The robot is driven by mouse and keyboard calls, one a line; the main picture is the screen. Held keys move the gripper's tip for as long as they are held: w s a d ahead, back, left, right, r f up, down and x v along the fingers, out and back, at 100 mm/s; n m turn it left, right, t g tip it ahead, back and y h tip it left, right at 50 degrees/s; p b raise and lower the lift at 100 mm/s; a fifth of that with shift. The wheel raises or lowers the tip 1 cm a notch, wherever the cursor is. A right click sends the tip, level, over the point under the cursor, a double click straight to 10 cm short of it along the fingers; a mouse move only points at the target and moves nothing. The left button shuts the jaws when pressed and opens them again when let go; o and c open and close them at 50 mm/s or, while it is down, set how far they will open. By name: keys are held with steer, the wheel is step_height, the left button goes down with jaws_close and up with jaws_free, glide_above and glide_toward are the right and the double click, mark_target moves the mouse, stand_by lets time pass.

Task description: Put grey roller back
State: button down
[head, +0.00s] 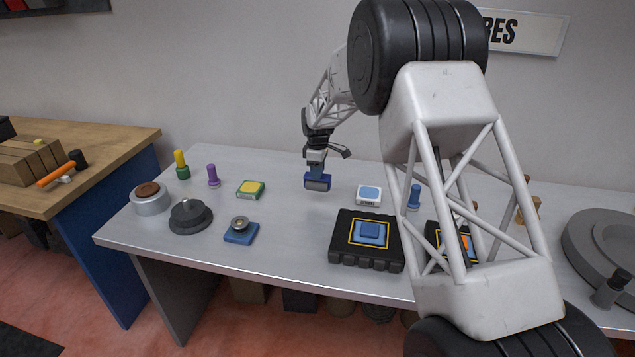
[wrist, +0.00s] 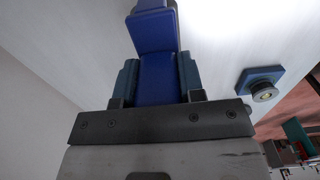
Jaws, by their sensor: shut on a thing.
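The grey roller (head: 317,184), in a blue frame, hangs from my gripper (head: 316,168) above the back middle of the grey table. In the wrist view my gripper (wrist: 157,82) is shut on its blue handle (wrist: 155,65), with a finger on each side. The blue frame's wider end extends beyond the fingers, and the grey part is hidden there. The roller looks clear of the table top.
A blue block with a round metal piece (head: 241,232) lies front left of the roller. A green-yellow block (head: 250,189) is left, a white-blue box (head: 368,195) right. A black tray (head: 345,259) with a blue piece stands in front. The table (head: 290,222) between is bare.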

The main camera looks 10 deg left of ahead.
mark_target(318, 182)
steer(key=shift+f, duration=2.25)
steer(key=shift+f, duration=0.4)
steer(key=c, duration=0.7)
jaws_free()
steer(key=shift+c, duration=0.2)
steer(key=shift+r, duration=4.1)
